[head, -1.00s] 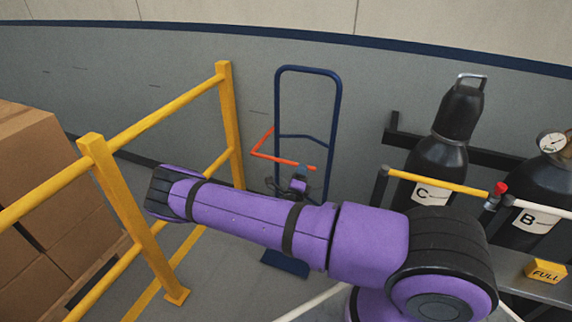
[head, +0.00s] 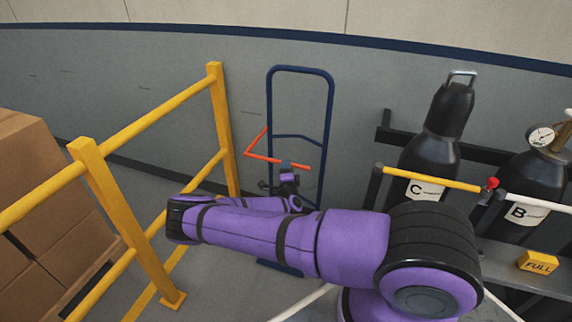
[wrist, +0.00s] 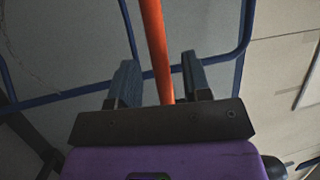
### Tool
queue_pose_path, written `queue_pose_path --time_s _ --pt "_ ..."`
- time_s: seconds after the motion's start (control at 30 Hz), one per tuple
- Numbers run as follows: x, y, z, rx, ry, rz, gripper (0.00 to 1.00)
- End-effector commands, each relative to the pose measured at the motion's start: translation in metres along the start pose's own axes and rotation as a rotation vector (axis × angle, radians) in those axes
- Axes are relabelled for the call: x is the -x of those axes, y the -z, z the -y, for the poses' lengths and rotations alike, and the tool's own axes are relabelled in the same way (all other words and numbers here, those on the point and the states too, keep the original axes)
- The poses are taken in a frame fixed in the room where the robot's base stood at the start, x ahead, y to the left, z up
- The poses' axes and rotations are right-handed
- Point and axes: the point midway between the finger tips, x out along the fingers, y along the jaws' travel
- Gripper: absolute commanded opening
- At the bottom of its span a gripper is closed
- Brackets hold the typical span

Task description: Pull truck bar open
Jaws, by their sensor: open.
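The truck bar is a bent orange bar (head: 262,156) at the front of a blue hand truck (head: 331,115) in the head view. One part runs back towards the frame and the other runs across to the right. My gripper (head: 286,166) is at the right half of the crosswise part. In the wrist view the bar (wrist: 153,40) passes between the two blue-grey fingers of my gripper (wrist: 162,82), with a gap on each side. My gripper is open. The bar's lower end is hidden behind the gripper's body in the wrist view.
A yellow guard rail (head: 150,115) stands left of the truck, with stacked cartons (head: 35,190) behind it. Dark cylinders (head: 432,150) stand in a rack at right, with a yellow bar (head: 430,180) across the front. A grey wall is close behind the truck.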

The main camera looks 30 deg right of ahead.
Motion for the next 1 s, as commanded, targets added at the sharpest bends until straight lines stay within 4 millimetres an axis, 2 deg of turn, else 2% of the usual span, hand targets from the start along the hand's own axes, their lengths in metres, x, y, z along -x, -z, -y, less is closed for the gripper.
queue_pose_path --time_s 0.2,0.57,0.67,0.77,0.8,1.0 --pt "-0.022 0.000 0.000 -0.001 -0.001 0.000 0.44" --pt "-0.027 0.000 0.000 -0.001 -0.001 -0.001 0.44" --pt "-0.027 0.000 0.000 -0.001 -0.001 -0.001 0.26" --pt "-0.027 0.000 0.000 -0.001 -0.001 -0.001 0.03" --pt "-0.027 0.000 0.000 -0.001 -0.001 -0.001 0.00" --pt "-0.026 -0.002 0.000 -0.001 -0.001 -0.001 0.00"
